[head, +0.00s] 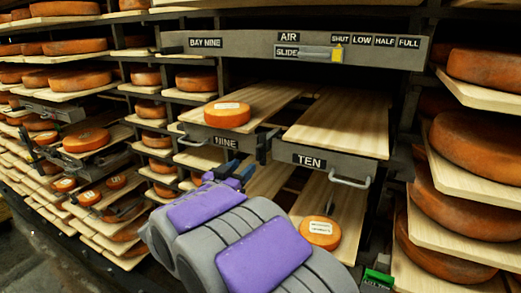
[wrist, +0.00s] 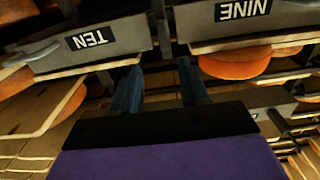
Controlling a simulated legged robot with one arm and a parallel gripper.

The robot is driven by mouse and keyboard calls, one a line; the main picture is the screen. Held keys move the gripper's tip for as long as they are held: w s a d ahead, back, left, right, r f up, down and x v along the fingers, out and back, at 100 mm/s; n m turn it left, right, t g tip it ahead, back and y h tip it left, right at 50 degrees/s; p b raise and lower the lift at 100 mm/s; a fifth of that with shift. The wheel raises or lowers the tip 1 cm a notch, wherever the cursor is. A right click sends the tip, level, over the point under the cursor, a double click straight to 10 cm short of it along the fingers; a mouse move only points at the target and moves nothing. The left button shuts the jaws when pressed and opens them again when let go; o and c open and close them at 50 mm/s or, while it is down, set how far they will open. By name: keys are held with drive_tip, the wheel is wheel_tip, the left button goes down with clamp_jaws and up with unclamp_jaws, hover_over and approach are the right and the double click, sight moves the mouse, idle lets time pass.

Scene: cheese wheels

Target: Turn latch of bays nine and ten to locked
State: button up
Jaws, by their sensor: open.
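The bay nine drawer front (head: 222,139) and the bay ten drawer front (head: 328,163) stand side by side in the head view. A small dark piece (head: 263,147) sits in the gap between them and looks like the latch; its locked or unlocked position cannot be told. My gripper (head: 236,172) is open, with blue fingers just below and left of that gap, apart from it as far as I can see. In the wrist view, upside down, the open fingers (wrist: 161,84) point toward the gap between the TEN (wrist: 90,38) and NINE (wrist: 243,10) labels.
A grey bar (head: 270,45) with a yellow-marked slide (head: 337,53) runs above. An orange cheese wheel (head: 228,114) lies on board nine; board ten (head: 343,118) is bare. Ten's handle (head: 350,181) juts forward. Loaded cheese shelves flank both sides, and a labelled wheel (head: 320,232) lies below.

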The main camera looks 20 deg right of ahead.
sight(257, 150)
drive_tip(key=p+x, duration=0.1)
drive_tip(key=x, duration=1.1)
drive_tip(key=shift+w, duration=0.2)
drive_tip(key=shift+a, duration=0.85)
drive_tip(key=shift+c, duration=1.2)
drive_tip(key=shift+s+a+r, duration=0.1)
drive_tip(key=shift+c, duration=0.6)
drive_tip(key=shift+s+d+r, duration=0.1)
drive_tip(key=shift+s+d, duration=0.1)
drive_tip(key=shift+d, duration=0.05)
drive_tip(key=c, duration=0.3)
clamp_jaws()
